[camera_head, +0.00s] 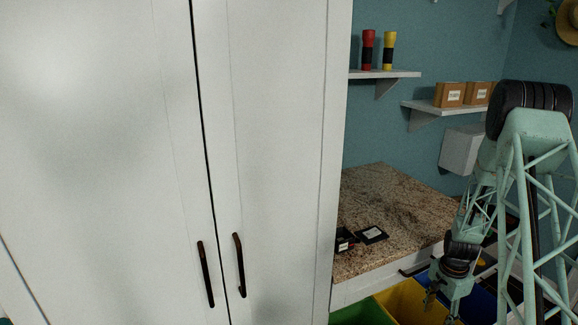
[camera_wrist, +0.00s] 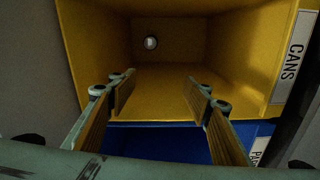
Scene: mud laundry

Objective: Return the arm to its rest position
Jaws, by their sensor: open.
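My gripper (camera_wrist: 158,92) is open in the wrist view, with its two fingers apart and nothing between them. It is over the yellow bin (camera_wrist: 215,105), whose label reads CANS. A small round pale object (camera_wrist: 151,43) shows inside that bin; I cannot tell for sure what it is. In the head view my arm (camera_head: 535,135) reaches down at the right, and my gripper (camera_head: 440,302) hangs low over the yellow bin (camera_head: 400,300).
A blue bin (camera_wrist: 170,140) lies beside the yellow one, and a green bin (camera_head: 360,314) is to its left. A granite counter (camera_head: 385,195) holds small dark items (camera_head: 371,234). A tall white cabinet (camera_head: 270,130) fills the left. Shelves (camera_head: 385,74) hang on the wall.

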